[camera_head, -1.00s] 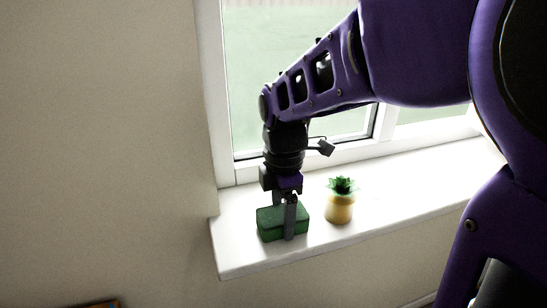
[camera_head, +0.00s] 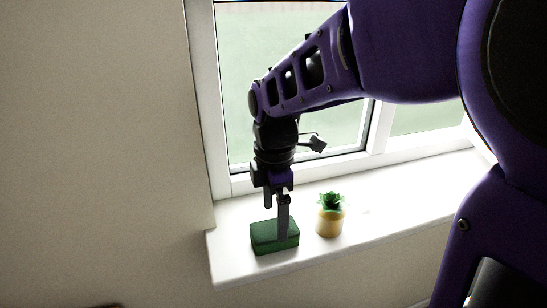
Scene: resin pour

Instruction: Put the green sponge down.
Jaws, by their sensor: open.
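The green sponge (camera_head: 266,238) is a dark green block lying flat on the white windowsill (camera_head: 228,262), near the sill's left end. My gripper (camera_head: 276,222) points down at the sponge from above. It is open, with one finger in front of the sponge's right part and the other at its far side, its tip hidden behind the sponge. Whether the fingers touch the sponge cannot be told.
A small plant in a yellow pot (camera_head: 329,222) stands on the sill just right of the sponge. The window frame (camera_head: 375,140) rises behind the sill. The wall (camera_head: 95,150) closes off the left. The sill is clear further right.

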